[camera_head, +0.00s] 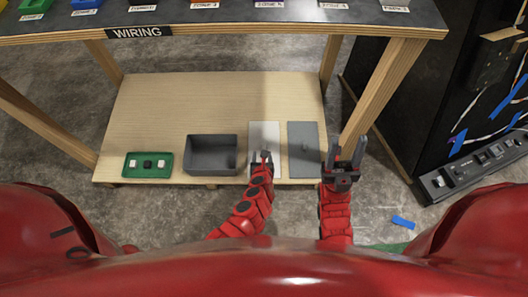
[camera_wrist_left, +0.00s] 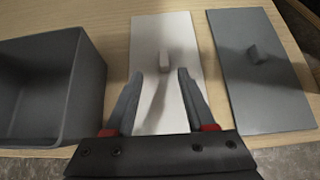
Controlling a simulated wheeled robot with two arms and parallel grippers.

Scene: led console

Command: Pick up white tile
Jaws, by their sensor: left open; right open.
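The white tile (camera_head: 264,133) lies flat on the lower wooden shelf, between a grey bin and a grey tile. In the left wrist view the white tile (camera_wrist_left: 179,28) has a small upright white handle (camera_wrist_left: 164,61) near its middle. My left gripper (camera_head: 262,157) is over the near part of the white tile and hides some of it. In the left wrist view my left gripper (camera_wrist_left: 157,75) is open, its fingers apart on the near side of the handle, with nothing between them. My right gripper (camera_head: 346,151) is open and empty, right of the grey tile near the shelf's front right.
The grey tile (camera_head: 302,143) with its own handle lies right of the white one. The open grey bin (camera_head: 211,168) stands to the left, and a green tray (camera_head: 134,171) with small blocks is farther left. The shelf's back (camera_head: 190,95) is clear. The WIRING tabletop (camera_head: 230,22) overhangs behind.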

